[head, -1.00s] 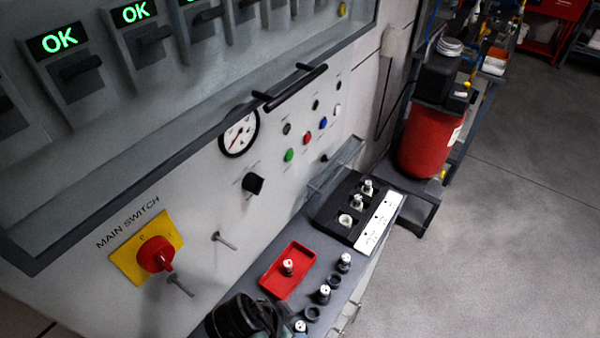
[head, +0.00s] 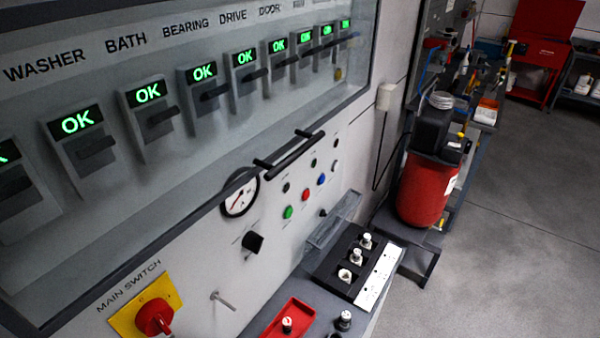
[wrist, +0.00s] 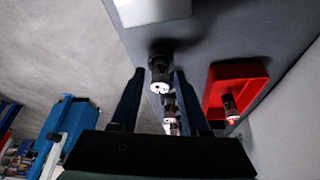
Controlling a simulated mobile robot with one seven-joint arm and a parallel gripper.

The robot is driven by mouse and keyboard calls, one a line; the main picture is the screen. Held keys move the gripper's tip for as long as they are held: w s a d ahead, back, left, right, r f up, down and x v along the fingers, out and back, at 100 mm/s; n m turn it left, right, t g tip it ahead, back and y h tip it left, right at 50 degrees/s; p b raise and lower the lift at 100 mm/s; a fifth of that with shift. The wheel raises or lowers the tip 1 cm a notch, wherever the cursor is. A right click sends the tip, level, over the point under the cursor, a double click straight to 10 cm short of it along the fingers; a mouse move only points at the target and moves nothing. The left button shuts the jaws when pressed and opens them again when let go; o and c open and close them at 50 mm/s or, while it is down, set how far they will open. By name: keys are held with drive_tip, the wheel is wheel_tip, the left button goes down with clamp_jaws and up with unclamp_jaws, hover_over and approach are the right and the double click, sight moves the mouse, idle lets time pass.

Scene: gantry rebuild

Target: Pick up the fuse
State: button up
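Several fuses with white tops and dark bases are in view. One fuse (head: 287,324) stands in a red tray (head: 306,307) on the grey ledge; both also show in the wrist view, the fuse (wrist: 230,104) and the tray (wrist: 262,72). Another fuse (head: 344,320) stands on the ledge right of the tray. In the wrist view my gripper (wrist: 158,73) is open, its two dark fingers apart. One fuse (wrist: 160,76) shows between the fingertips, with more fuses (wrist: 169,112) in line below it; contact cannot be told. My gripper is not in the head view.
A black block (head: 344,262) with fuses and a white label strip stands on the ledge. The panel carries a red main switch (head: 154,317), a dial (head: 240,196), a bar handle (head: 290,152) and a projecting peg (head: 222,300). A red canister (head: 428,190) stands beyond. The floor at right is clear.

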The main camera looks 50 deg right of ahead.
clamp_jaws()
drive_tip(key=shift+r, duration=0.15)
